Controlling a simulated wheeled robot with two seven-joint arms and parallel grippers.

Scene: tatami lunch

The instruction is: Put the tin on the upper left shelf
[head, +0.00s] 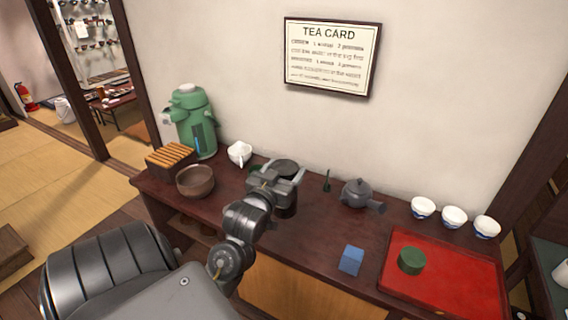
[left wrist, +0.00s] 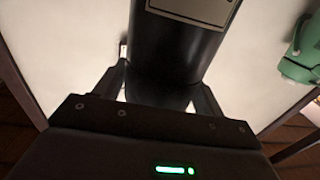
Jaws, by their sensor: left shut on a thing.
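The tin is a dark cylinder (head: 287,210) at the back of the counter, left of the middle in the head view. My left gripper (head: 281,184) is shut on it and hides part of its side. In the left wrist view the black tin (left wrist: 172,55) stands between the fingers, with a pale label on its side. It looks upright in the head view. I cannot tell if its base touches the counter. An open shelf space (head: 190,230) shows under the counter's left end, partly hidden by my arm. My right gripper is not in view.
Several white cups line the back right.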

